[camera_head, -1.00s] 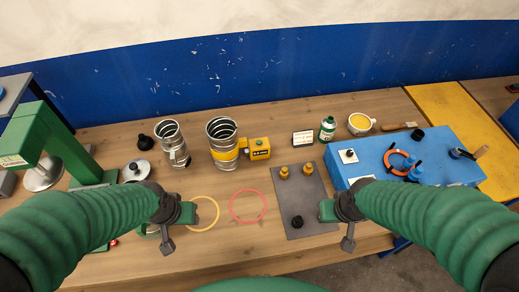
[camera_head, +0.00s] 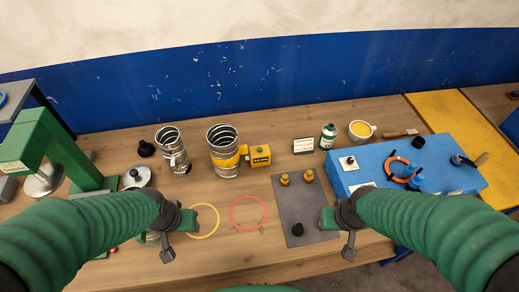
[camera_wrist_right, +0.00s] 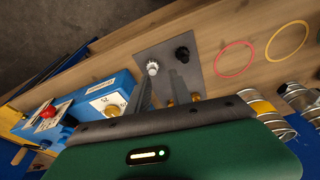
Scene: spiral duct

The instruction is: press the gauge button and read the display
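The yellow gauge (camera_head: 260,157) has a small dark display with digits too small to read and a small greenish button on top. It sits against the right side of a spiral metal duct (camera_head: 223,138) with a yellow band (camera_head: 225,160). My left gripper (camera_head: 172,240) hangs over the table's front left, apart from the gauge; its finger opening cannot be made out. My right gripper (camera_head: 343,236) is over the right edge of the grey plate, away from the gauge. In the right wrist view its two fingers (camera_wrist_right: 163,92) stand apart with nothing between them.
A second duct piece (camera_head: 173,150) stands left. A red ring (camera_head: 249,228) and a yellow ring (camera_head: 217,221) lie in front. A blue box (camera_head: 440,183) is right, a green press (camera_head: 58,150) left.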

